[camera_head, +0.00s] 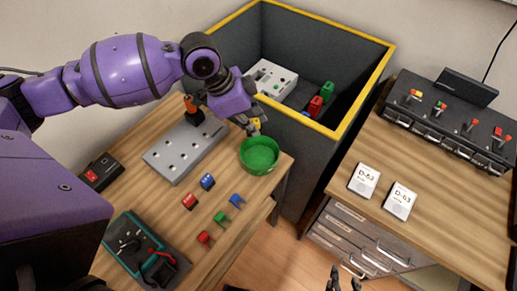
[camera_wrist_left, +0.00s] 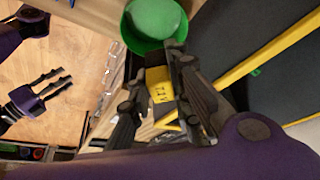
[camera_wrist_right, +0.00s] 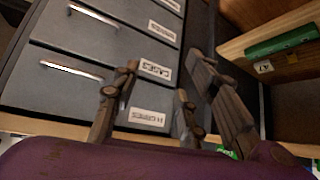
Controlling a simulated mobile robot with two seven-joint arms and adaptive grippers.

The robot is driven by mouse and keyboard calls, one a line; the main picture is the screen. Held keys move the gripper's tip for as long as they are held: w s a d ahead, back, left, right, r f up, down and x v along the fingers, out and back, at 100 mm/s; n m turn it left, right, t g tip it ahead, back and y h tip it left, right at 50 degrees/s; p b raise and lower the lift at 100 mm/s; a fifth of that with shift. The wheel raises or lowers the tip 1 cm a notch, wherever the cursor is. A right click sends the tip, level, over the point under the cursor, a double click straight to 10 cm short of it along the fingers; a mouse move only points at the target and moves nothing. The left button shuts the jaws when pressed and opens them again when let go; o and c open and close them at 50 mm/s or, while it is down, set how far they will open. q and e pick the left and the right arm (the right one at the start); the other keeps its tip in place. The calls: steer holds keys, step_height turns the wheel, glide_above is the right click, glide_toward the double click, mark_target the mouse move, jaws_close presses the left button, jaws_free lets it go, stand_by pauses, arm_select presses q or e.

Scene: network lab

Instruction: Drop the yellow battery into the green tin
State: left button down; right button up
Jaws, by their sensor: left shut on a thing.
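The yellow battery (camera_wrist_left: 160,84) is between the fingers of my left gripper (camera_wrist_left: 158,92), which is shut on it. In the head view the battery (camera_head: 255,122) shows beside the fingers of my left gripper (camera_head: 251,129), just above and behind the green tin's far rim. The green tin (camera_head: 260,156) stands on the wooden table near its right corner; it looks empty. It also shows at the top of the left wrist view (camera_wrist_left: 150,22). My right gripper (camera_head: 344,284) is at the bottom of the head view, away from the table. Its fingers are apart and empty in the right wrist view (camera_wrist_right: 155,105).
A dark bin with a yellow rim (camera_head: 330,133) stands behind the table, holding a grey block and coloured pieces. A grey perforated plate (camera_head: 185,150), red and blue blocks, and a teal meter (camera_head: 140,250) lie on the table. A second desk (camera_head: 440,150) with drawers is right.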

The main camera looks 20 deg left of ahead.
arm_select(q)
step_height(320, 180, down, 3)
steer(key=shift+s+r+b, duration=0.1)
steer(key=shift+r+b, duration=0.1)
steer(key=shift+b, duration=0.5)
step_height(320, 180, down, 3)
steer(key=shift+f+b, duration=0.1)
steer(key=shift+b, duration=1.05)
steer(key=c, duration=2)
jaws_free()
steer(key=o, duration=0.5)
steer(key=shift+c, duration=0.2)
steer(key=v, duration=1.2)
arm_select(e)
steer(key=f, duration=0.1)
steer(key=s+f, duration=0.1)
steer(key=d+f, duration=0.1)
steer(key=shift+s+f, duration=0.2)
steer(key=shift+f, duration=0.15)
arm_select(q)
steer(key=shift+d, duration=0.1)
